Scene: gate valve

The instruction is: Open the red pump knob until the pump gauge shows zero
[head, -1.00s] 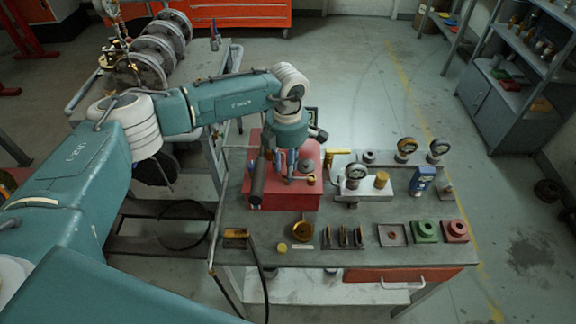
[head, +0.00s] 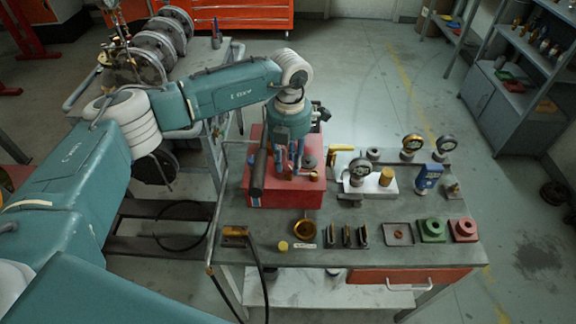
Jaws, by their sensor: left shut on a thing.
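The red pump (head: 285,195) is a red box on the left part of the grey workbench, with a long black handle (head: 258,173) along its left side. My left gripper (head: 288,168) comes down upright onto the pump's top, its fingers shut on a part there. The red knob is hidden behind the fingers, so its turn cannot be read. A round gauge (head: 360,171) stands on a pale block right of the pump. Two more gauges (head: 412,147) and (head: 444,148) stand farther back. Their needles are too small to read. My right gripper is out of view.
The workbench (head: 370,259) also holds a brass bowl (head: 304,230), dark upright pieces, a green block (head: 432,231), a red block (head: 463,230) and a blue device (head: 428,178). A rack with large flanged pipe parts (head: 145,65) stands behind my left arm.

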